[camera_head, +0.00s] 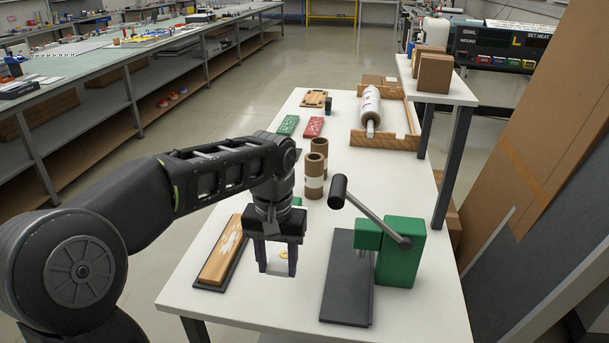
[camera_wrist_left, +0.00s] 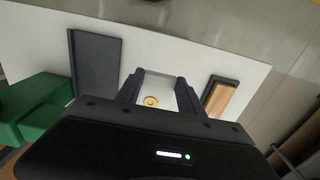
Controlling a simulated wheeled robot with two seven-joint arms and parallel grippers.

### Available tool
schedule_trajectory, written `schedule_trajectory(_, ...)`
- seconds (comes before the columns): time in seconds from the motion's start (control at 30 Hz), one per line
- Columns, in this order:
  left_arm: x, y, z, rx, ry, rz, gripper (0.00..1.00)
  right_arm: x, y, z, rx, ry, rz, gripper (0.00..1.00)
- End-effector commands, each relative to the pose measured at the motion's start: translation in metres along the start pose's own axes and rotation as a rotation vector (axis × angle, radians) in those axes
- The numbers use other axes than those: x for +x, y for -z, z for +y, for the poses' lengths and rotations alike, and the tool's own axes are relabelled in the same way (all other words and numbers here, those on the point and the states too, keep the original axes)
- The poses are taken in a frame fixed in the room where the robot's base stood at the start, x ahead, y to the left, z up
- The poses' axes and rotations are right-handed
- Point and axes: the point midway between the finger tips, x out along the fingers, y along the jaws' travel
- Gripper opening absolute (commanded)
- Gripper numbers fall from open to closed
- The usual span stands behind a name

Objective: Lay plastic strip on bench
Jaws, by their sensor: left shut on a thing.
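My left gripper (camera_head: 276,262) hangs over the front part of the white bench (camera_head: 225,305), pointing down. It is shut on a pale, see-through-looking plastic strip (camera_head: 275,267), which has a small yellow ring-like mark near it. In the left wrist view the strip (camera_wrist_left: 158,88) shows as a whitish piece between the two dark fingers (camera_wrist_left: 157,98). Its outline blends with the white bench, so I cannot tell whether it touches the top. My right gripper is not in view.
A green lever press (camera_head: 402,255) with a dark plate (camera_head: 348,285) stands right of my gripper. A wooden block (camera_head: 222,255) on a dark base lies left. Brown rolls (camera_head: 314,174) stand behind; a film roll (camera_head: 370,103) is at the back. Bare bench lies in front.

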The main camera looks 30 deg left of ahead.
Motion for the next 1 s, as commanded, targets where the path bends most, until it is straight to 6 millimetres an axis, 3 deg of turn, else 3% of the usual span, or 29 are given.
schedule_trajectory(0.17, 0.004, 0.0, 0.0, 0.001, 0.0, 0.0, 0.01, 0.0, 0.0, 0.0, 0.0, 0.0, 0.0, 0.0)
schedule_trajectory(0.5, 0.057, 0.0, 0.0, 0.001, 0.0, -0.002, 0.01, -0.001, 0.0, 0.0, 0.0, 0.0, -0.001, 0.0)
schedule_trajectory(0.87, 0.064, 0.0, 0.0, 0.001, 0.0, 0.001, 0.01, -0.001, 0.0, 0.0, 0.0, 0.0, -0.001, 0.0)
schedule_trajectory(1.0, 0.077, -0.001, 0.0, 0.001, 0.001, -0.002, 0.01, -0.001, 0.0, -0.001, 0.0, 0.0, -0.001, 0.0)
